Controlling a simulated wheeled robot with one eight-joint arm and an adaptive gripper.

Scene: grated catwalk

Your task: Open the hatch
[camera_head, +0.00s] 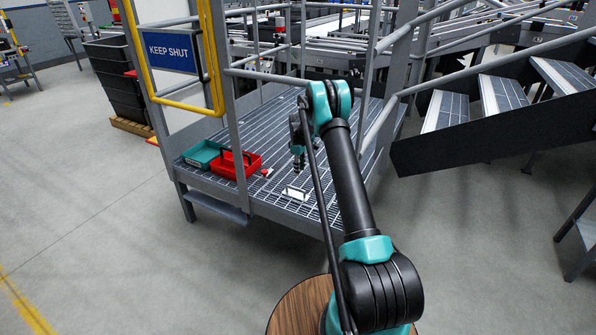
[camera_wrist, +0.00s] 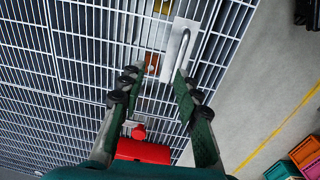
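A pale metal plate with a bar handle (camera_head: 297,193) lies on the grated platform near its front edge. In the wrist view the plate (camera_wrist: 187,32) and its raised grey handle lie beyond the fingertips, slightly right of centre. I cannot make out the hatch's outline for certain; the grating around the plate lies flat. My gripper (camera_head: 298,160) hangs above the grating, over the plate's far side.
A teal tray (camera_head: 202,155) and a red tote (camera_head: 236,165) stand on the platform (camera_head: 270,140), left of my gripper. A yellow gate (camera_head: 218,60) with a "KEEP SHUT" sign (camera_head: 171,51) stands at left. Railings and stairs (camera_head: 490,95) rise at right.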

